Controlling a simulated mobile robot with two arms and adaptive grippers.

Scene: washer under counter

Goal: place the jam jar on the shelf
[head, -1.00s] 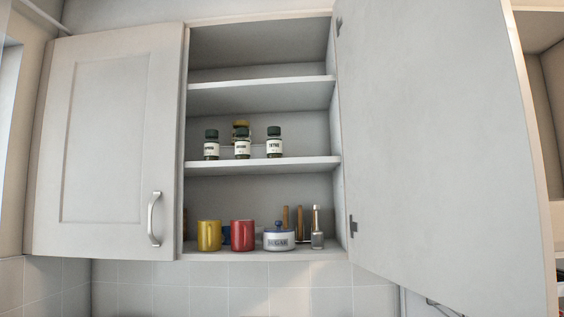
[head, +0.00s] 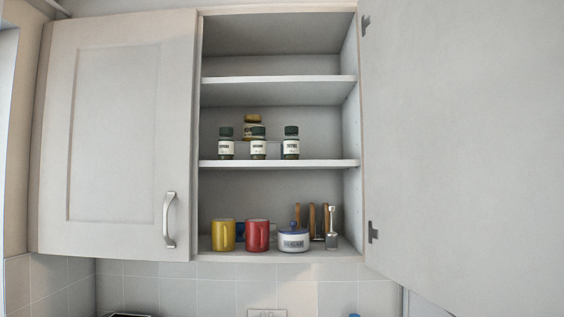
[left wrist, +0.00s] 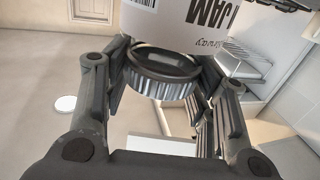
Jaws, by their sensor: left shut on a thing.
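The jam jar (left wrist: 195,28) shows upside down in the left wrist view, a pale label reading JAM and a dark lid with a ridged metallic rim. My left gripper (left wrist: 162,85) is shut on it around the lid end, a finger on each side. In the head view the open wall cupboard has a middle shelf (head: 330,163) bearing several jars and an upper shelf (head: 280,80) that looks empty. Neither my grippers nor the jam jar show in the head view. My right gripper is in neither view.
Below are a yellow mug (head: 223,235), a red mug (head: 257,235) and a sugar pot (head: 293,240). The open door (head: 460,150) stands at right. The middle shelf's right end is clear.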

